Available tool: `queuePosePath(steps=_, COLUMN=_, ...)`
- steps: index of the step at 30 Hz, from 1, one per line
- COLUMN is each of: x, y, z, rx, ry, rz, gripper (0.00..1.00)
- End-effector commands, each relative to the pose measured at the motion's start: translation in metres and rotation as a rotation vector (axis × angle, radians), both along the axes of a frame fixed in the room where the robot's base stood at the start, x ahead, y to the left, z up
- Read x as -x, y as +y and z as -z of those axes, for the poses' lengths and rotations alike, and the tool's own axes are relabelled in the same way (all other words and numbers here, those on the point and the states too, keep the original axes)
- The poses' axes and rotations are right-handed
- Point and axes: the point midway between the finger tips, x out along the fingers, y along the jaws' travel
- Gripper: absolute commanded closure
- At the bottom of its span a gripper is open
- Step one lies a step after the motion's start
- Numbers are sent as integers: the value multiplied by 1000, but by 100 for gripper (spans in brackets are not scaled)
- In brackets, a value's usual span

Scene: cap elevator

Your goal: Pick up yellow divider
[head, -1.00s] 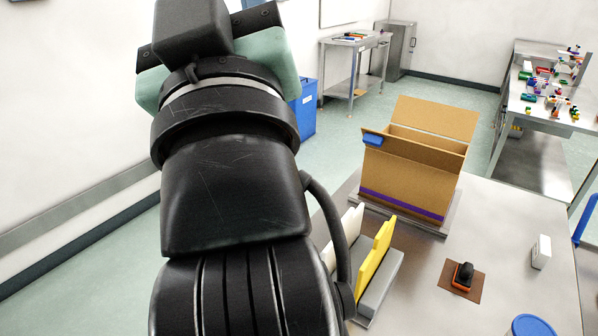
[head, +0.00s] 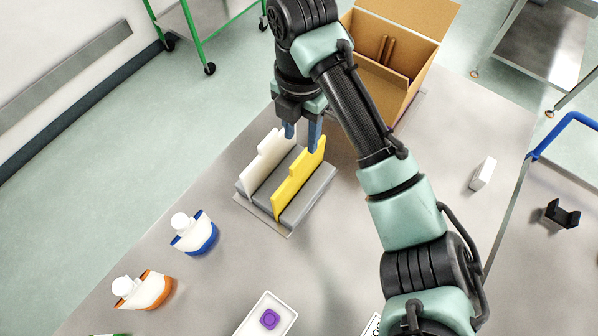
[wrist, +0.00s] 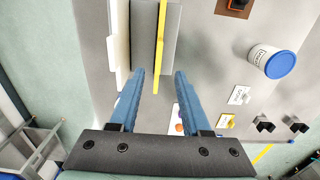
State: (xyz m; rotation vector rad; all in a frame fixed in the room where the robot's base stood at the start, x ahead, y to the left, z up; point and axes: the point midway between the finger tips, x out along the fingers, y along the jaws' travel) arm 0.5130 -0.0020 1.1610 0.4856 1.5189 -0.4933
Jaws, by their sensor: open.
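The yellow divider (head: 299,172) stands upright in a grey holder (head: 318,200) on the metal table, beside a white divider (head: 262,163). My gripper (head: 302,146) is open above the far end of the holder, its blue fingers pointing down. In the wrist view, the yellow divider (wrist: 160,50) shows edge-on, ahead of and between the two fingertips of my gripper (wrist: 160,74). The white divider (wrist: 113,45) lies left of the left finger. Nothing is held. I cannot tell how far the fingertips are above the divider's top edge.
An open cardboard box (head: 408,62) stands behind the holder, close to my arm. Two white-topped containers, one blue (head: 195,232) and one orange (head: 143,289), stand at front left. A white tray (head: 262,322) is in front. A small white box (head: 483,173) stands at right.

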Motion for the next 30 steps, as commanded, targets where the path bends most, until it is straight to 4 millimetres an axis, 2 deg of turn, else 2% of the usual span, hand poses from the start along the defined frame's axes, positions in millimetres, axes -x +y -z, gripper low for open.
queuePosePath(steps=1, x=1, y=1, z=12, rx=-5, ry=3, rz=3, gripper=52)
queuePosePath(steps=4, x=1, y=1, z=29, rx=-3, ry=1, rz=4, gripper=52)
queuePosePath(steps=9, x=0, y=0, z=48, rx=-2, ry=-3, rz=4, gripper=52)
queuePosePath(steps=14, x=1, y=1, z=57, rx=-2, ry=-2, rz=4, gripper=52)
queuePosePath(steps=21, x=2, y=3, z=93, rx=-2, ry=-3, rz=4, gripper=52)
queuePosePath(steps=24, x=2, y=3, z=101, rx=-1, ry=-5, rz=4, gripper=52)
queuePosePath(steps=30, x=1, y=3, z=103, rx=-2, ry=-8, rz=3, gripper=52)
